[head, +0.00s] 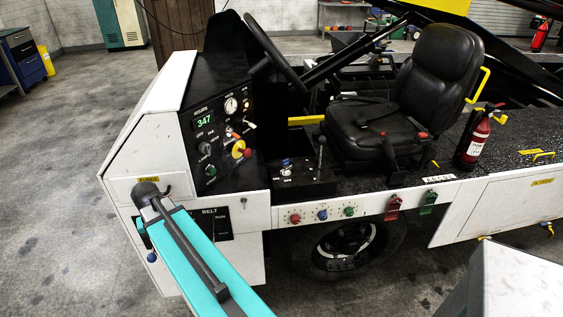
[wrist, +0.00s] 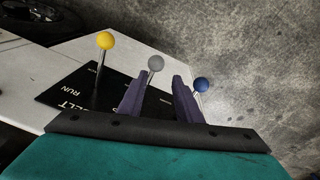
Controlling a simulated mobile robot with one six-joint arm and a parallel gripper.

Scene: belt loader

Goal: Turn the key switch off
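The black dash panel (head: 222,130) stands left of the steering wheel in the head view, with a green display reading 347, gauges and several small knobs and switches. The key switch is too small to tell for certain among these controls, and its position cannot be read. My gripper (wrist: 159,78) is open in the wrist view, its two dark purple fingers apart. It points at the belt lever panel, not the dash. A grey-balled lever (wrist: 155,64) shows just beyond the fingertips; contact cannot be told. In the head view my arm hides the fingers.
A yellow-balled lever (wrist: 105,41) and a blue-balled lever (wrist: 202,85) flank the grey one on the BELT panel (wrist: 75,95). The steering wheel (head: 272,55) and black seat (head: 375,118) are right of the dash. Open floor (head: 75,130) lies to the left.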

